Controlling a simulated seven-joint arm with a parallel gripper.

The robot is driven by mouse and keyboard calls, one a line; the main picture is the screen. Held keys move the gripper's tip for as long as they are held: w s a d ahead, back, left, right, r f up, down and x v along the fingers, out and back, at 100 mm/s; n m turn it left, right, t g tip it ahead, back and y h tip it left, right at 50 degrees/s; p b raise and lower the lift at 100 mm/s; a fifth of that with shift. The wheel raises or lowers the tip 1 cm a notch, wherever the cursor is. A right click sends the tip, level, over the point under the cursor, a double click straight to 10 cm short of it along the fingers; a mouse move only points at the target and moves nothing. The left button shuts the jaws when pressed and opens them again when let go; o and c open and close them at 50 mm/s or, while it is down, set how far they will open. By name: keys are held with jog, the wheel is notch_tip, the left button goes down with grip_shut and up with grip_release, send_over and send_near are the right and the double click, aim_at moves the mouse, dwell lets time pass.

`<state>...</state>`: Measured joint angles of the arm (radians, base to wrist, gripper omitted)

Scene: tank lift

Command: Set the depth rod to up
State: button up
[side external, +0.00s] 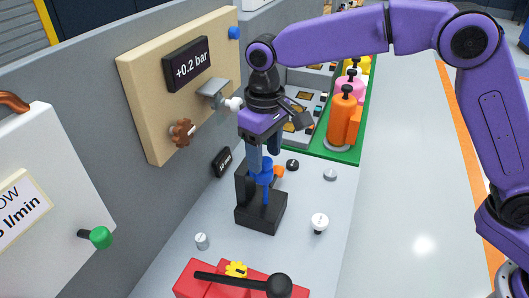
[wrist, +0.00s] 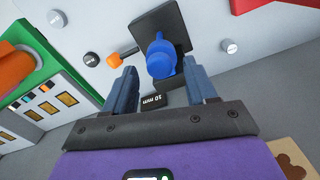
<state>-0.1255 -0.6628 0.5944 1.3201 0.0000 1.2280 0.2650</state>
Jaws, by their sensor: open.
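The depth rod (side external: 266,172) is blue and stands upright in a black stand (side external: 262,216) on the grey bench. In the wrist view the rod (wrist: 161,58) shows its blue top end-on against the black stand (wrist: 181,25). An orange knob (wrist: 114,60) sticks out from the side of the stand. My gripper (side external: 265,155) points down over the stand at the rod's top. Its two fingers (wrist: 161,75) are open, with the blue top between them in the picture; I see no clear contact. The lower rod is partly hidden by the stand.
A small black display (wrist: 152,100) reads 10 mm. A beige panel (side external: 150,110) with a +0.2 bar readout stands behind. A red box (side external: 190,280) with a black lever is in front. Small knobs dot the bench.

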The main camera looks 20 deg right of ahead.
jog(key=shift+f, duration=0.4)
jog(key=shift+c, duration=0.3)
grip_shut()
jog(key=shift+r, duration=0.55)
jog(key=shift+o, duration=0.3)
grip_release()
